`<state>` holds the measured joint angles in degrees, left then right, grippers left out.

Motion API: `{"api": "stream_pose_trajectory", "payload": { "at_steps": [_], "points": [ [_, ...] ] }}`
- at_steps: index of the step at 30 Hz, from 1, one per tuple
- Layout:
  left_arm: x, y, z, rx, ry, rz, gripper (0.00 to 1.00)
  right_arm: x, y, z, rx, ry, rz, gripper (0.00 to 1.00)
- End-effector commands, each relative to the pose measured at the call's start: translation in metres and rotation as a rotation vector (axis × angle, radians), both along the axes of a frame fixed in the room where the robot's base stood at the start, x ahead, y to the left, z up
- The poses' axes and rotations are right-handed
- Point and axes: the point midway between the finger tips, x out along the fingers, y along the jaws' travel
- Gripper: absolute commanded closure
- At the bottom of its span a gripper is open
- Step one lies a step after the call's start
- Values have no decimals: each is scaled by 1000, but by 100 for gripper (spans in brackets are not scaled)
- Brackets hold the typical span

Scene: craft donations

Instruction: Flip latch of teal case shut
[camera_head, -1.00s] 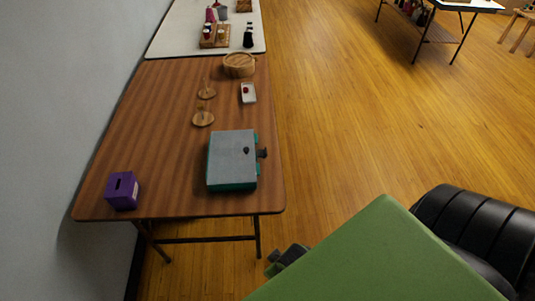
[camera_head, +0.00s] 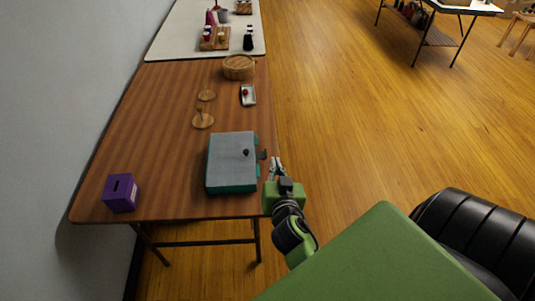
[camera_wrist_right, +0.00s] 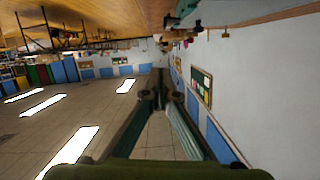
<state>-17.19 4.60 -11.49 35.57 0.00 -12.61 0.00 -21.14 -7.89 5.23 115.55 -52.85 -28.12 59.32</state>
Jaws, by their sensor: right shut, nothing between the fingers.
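The teal case (camera_head: 232,163) lies closed on the brown table near its right edge, with a grey top and teal sides. A dark latch (camera_head: 262,155) sticks out from its right side, and a small dark knob (camera_head: 246,152) sits on the top. My right gripper (camera_head: 275,166) is shut and empty, just right of the case and slightly nearer than the latch. I cannot tell whether it touches the latch. In the right wrist view, its fingers (camera_wrist_right: 161,88) come together at the tips. My left gripper is not in view.
A purple slotted box (camera_head: 121,192) stands at the table's near left. Behind the case are wooden stands (camera_head: 203,121), a small white tray (camera_head: 248,95) and a round wooden basket (camera_head: 238,67). The brown table (camera_head: 150,120) is clear left of the case. Open floor lies right.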

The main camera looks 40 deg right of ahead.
Motion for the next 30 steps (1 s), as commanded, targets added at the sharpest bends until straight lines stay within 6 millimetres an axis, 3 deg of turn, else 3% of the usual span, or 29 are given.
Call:
{"api": "stream_pose_trajectory", "payload": {
  "at_steps": [16,30],
  "points": [
    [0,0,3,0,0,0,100,11,-1,3,0,-29,8,100],
    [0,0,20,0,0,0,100,81,-41,-16,-2,-28,7,100]
  ]
}}
